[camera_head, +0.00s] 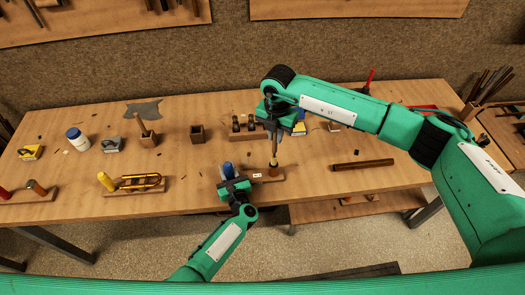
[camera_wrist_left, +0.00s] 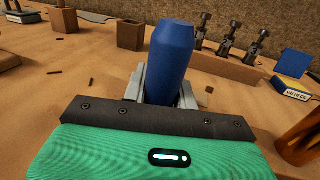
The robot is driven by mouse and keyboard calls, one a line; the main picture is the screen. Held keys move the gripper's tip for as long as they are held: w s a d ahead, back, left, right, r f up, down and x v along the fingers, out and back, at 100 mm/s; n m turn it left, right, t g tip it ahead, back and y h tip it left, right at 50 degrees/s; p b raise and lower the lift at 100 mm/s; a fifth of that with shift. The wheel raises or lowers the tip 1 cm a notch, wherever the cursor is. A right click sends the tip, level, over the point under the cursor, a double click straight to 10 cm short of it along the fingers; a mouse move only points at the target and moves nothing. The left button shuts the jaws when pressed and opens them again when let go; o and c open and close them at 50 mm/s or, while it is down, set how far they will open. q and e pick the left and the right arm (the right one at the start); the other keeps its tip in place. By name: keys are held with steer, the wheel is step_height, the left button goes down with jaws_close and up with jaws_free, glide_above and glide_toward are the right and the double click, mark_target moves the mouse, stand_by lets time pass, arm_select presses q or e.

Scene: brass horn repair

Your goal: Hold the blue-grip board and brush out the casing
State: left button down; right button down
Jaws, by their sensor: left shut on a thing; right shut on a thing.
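The board (camera_head: 262,178) lies near the table's front edge, with a small white label on it. Its upright blue grip (camera_head: 227,169) is between the jaws of my left gripper (camera_head: 232,184); the left wrist view shows the blue grip (camera_wrist_left: 170,60) too. The brassy casing (camera_head: 274,172) stands at the board's right end, and its side shows at the right edge of the left wrist view (camera_wrist_left: 301,140). My right gripper (camera_head: 272,118) is above the casing, shut on a brush (camera_head: 274,148) pointing down. The brush's lower end meets the casing's top; I cannot tell how deep it is.
A rack of dark valve parts (camera_head: 242,126) and a small wooden block (camera_head: 197,134) stand behind the board. A brass part on a board with a yellow grip (camera_head: 106,182) lies left. A dark bar (camera_head: 363,164) lies right. The table between is mostly clear.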

mark_target(275, 144)
steer(key=shift+f, duration=0.35)
stand_by(0.3)
steer(key=shift+f, duration=2.15)
steer(key=shift+r, duration=0.1)
steer(key=shift+r, duration=2.4)
steer(key=shift+r, duration=2.5)
arm_select(q)
steer(key=c, duration=1)
jaws_free()
